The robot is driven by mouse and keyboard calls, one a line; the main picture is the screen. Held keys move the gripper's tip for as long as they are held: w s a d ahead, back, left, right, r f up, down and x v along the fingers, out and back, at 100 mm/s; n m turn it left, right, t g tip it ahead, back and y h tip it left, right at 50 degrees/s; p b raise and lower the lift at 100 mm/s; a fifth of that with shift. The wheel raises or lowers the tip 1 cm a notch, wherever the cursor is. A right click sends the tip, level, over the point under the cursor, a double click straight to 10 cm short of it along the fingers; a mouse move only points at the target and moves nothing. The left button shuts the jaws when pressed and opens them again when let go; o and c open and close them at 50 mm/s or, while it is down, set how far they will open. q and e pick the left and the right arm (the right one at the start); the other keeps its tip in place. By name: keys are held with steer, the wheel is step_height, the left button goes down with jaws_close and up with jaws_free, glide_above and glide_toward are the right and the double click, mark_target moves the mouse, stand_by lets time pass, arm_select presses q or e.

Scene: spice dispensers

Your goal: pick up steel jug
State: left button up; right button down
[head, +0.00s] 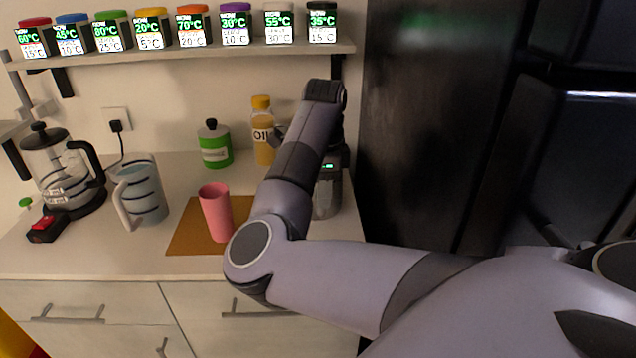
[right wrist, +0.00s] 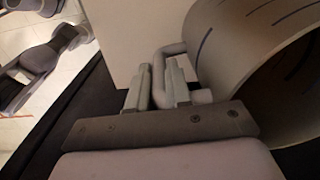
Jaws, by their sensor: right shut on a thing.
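My right gripper (right wrist: 160,88) is shut on the handle of the steel jug (right wrist: 225,45) in the right wrist view. The handle passes between the two fingers. The wide, round mouth of the jug opens to the right, and dark measuring lines show on its wall. In the head view the jug's grey body (head: 327,198) shows only in part, at the right end of the counter behind my right arm. My right arm hides the gripper and the handle there. I cannot tell whether the jug touches the counter. My left gripper is not in view.
A pink cup (head: 216,212) stands on a brown board (head: 190,238). A shelf (head: 180,53) holds several spice dispensers. A dark cabinet (head: 435,130) borders the right.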

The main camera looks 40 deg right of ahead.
steer(key=shift+r, duration=0.25)
step_height(320, 180, up, 6)
steer(key=p, duration=0.4)
steer(key=shift+r, duration=0.35)
step_height(320, 180, up, 13)
stand_by(0.6)
